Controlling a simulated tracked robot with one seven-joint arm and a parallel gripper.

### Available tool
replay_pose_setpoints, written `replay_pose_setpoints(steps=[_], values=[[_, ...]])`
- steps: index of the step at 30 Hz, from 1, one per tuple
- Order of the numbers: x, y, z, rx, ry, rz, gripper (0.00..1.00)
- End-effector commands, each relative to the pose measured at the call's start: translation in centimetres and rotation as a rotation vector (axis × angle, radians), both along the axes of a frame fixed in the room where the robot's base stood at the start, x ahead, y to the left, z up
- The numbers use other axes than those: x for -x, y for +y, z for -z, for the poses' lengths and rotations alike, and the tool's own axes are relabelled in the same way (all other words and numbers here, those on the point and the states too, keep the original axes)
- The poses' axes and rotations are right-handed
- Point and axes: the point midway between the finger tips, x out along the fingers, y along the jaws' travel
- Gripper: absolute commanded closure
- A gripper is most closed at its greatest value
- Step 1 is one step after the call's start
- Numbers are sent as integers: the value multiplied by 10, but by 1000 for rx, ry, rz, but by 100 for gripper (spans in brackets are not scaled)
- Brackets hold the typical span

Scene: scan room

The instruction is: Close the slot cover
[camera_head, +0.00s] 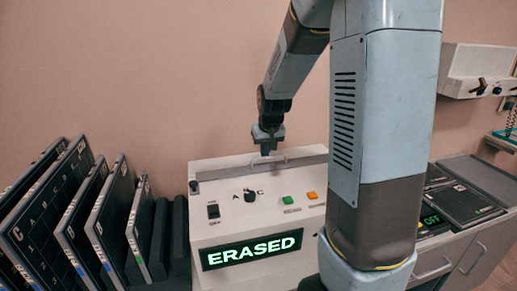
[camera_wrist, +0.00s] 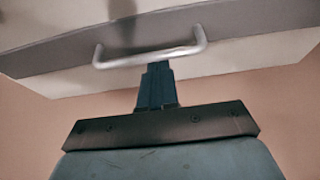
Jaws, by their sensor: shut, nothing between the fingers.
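The beige machine (camera_head: 208,177) stands against the wall, with a lit "ERASED" display (camera_head: 252,249) on its front. A pale bar handle (camera_head: 283,159) sits on its top; in the wrist view the handle (camera_wrist: 120,60) stands on a dark grey band (camera_wrist: 55,52) across the pale top. I take this band for the slot cover, but cannot tell how far it is open. My gripper (camera_head: 267,149) is shut and empty, pointing down at the handle. In the wrist view its fingertips (camera_wrist: 157,68) are right beside the bar's middle; I cannot tell whether they touch.
The machine's front has a black switch (camera_head: 213,211), a dial (camera_head: 250,195), a green button (camera_head: 288,200) and an orange button (camera_head: 312,195). Several dark panels (camera_head: 110,215) lean in a row at left. A counter (camera_head: 482,240) stands at right, partly behind my arm.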

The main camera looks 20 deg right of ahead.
Motion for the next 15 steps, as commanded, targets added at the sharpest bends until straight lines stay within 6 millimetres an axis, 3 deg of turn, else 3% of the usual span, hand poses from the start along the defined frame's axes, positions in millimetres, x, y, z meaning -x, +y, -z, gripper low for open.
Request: replay_pose_setpoints(steps=[15], values=[[10, 0, -1, -3, 19, 3, 100]])
